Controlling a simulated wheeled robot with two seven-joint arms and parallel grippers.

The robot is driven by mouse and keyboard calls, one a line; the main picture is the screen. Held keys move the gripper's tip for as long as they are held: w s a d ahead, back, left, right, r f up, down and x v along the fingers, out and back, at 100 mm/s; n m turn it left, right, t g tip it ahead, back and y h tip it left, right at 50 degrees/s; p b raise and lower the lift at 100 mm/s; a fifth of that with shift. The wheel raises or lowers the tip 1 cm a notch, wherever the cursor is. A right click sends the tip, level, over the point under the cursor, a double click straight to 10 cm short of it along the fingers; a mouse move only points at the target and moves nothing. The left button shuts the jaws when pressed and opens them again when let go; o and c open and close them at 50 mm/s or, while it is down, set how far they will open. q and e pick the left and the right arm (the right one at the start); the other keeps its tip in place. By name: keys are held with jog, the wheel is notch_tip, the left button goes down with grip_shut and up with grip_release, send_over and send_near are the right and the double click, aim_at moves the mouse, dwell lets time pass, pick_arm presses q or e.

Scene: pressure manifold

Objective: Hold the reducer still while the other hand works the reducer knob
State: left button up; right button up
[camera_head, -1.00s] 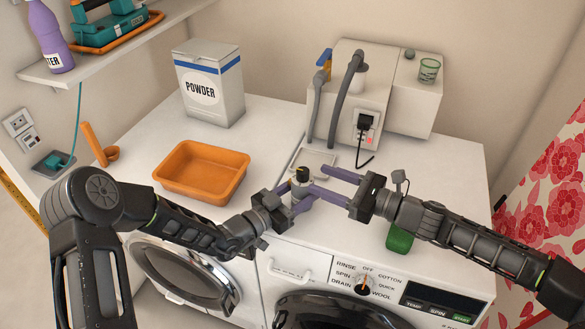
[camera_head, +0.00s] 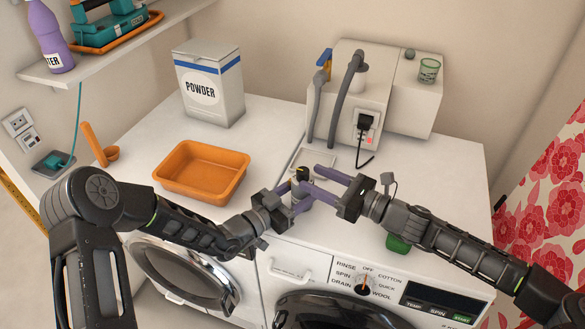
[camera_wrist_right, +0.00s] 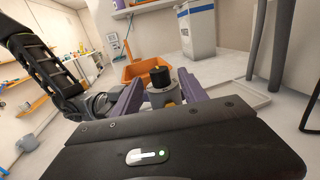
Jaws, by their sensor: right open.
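The reducer (camera_head: 301,187) is a small grey body with a black knob (camera_head: 303,173) on top, upright on the washing machine top. In the right wrist view the knob (camera_wrist_right: 160,76) shows a yellow mark and the body (camera_wrist_right: 160,97) stands below it. My left gripper (camera_head: 293,196) comes in from the left, with its purple fingers around the reducer body; whether they touch it is hidden. My right gripper (camera_head: 311,178) is open, with its fingers reaching to either side of the reducer at knob height. In its wrist view the knob stands between the fingers.
An orange tray (camera_head: 202,170) and a powder box (camera_head: 209,85) stand to the left. Behind are a white unit (camera_head: 350,95) with grey hoses and a shallow white tray (camera_head: 325,157). A green object (camera_head: 397,243) lies under my right forearm.

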jog(key=x, duration=0.7)
jog(key=shift+w+a, duration=0.1)
jog(key=shift+a, duration=0.05)
grip_shut()
dwell(0.3)
